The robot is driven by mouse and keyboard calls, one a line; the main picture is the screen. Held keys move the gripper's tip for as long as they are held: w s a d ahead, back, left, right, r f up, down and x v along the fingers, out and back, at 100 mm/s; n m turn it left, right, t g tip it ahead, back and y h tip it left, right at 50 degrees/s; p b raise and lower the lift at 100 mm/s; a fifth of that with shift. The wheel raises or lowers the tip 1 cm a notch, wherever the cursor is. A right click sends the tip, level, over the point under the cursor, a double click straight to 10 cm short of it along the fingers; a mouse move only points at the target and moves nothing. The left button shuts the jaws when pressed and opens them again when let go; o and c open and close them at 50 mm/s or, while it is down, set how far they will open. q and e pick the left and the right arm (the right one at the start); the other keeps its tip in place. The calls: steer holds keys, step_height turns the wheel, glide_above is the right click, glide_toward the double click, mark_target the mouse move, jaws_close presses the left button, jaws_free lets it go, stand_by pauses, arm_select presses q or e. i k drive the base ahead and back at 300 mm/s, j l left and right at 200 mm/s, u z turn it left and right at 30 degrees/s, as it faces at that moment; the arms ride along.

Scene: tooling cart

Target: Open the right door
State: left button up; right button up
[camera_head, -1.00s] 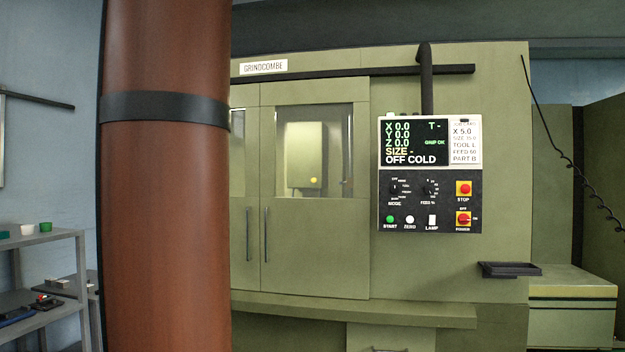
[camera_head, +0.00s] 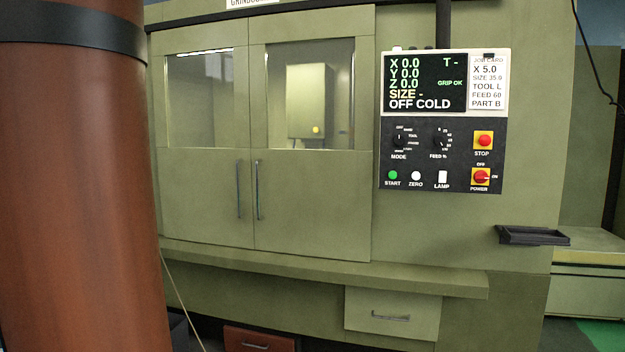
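The green machine has two doors side by side, each with a window in its upper half and a vertical bar handle. The right door (camera_head: 315,190) looks shut against the left door (camera_head: 205,190). Its handle (camera_head: 258,190) is near its left edge, close to the left door's handle (camera_head: 238,189). Through the right window a pale box with a yellow knob (camera_head: 316,129) shows inside. Neither of my grippers is in view.
A thick brown column (camera_head: 75,200) fills the left side. A control panel (camera_head: 442,120) is mounted right of the doors. A ledge (camera_head: 340,268) juts out below them, with a drawer (camera_head: 391,312) beneath. A small black tray (camera_head: 532,236) sticks out at the right.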

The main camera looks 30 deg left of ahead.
mark_target(318, 202)
steer(key=i+l, duration=0.1)
steer(key=i, duration=0.4)
steer(key=i+u, duration=0.1)
steer(key=i, duration=0.4)
steer(key=i+j+u, duration=0.15)
steer(key=i+u, duration=0.75)
steer(key=i+l+u, duration=0.15)
steer(key=i+u, duration=0.3)
steer(key=k, duration=0.05)
